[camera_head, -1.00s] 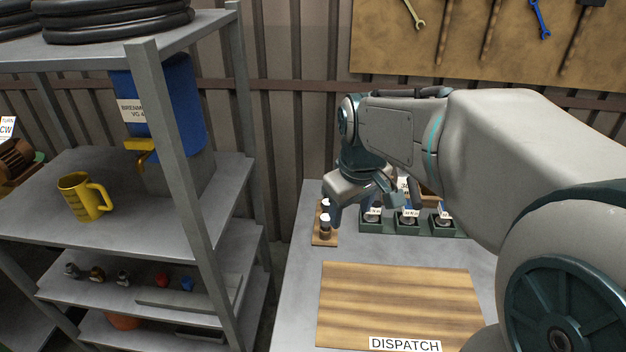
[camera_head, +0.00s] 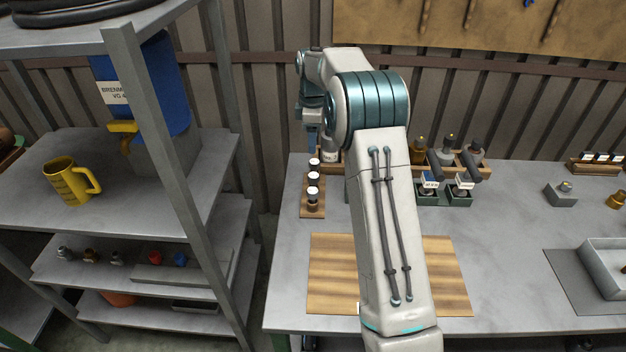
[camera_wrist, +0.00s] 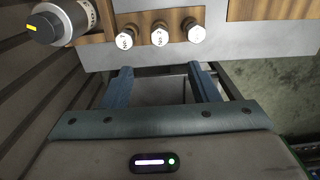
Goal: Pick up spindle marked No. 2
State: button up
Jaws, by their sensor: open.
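The tops carry small "No." marks, but I cannot read the numbers surely. My gripper (camera_wrist: 161,86) is open and empty, its two fingers apart below the row in the wrist view. In the head view my gripper is partly hidden by my arm, near the rack's far end.
Green trays (camera_head: 459,200) and a wooden rack of bottles stand right of my arm. A wooden board (camera_head: 330,275) lies in front. A shelf unit (camera_head: 180,165) stands left.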

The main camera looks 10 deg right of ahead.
jog(key=p, duration=0.2)
send_over(313, 175)
notch_tip(313, 175, down, 8)
jog(key=shift+f, duration=0.25)
jog(key=shift+f+p, duration=0.95)
jog(key=shift+f, duration=1.75)
grip_shut()
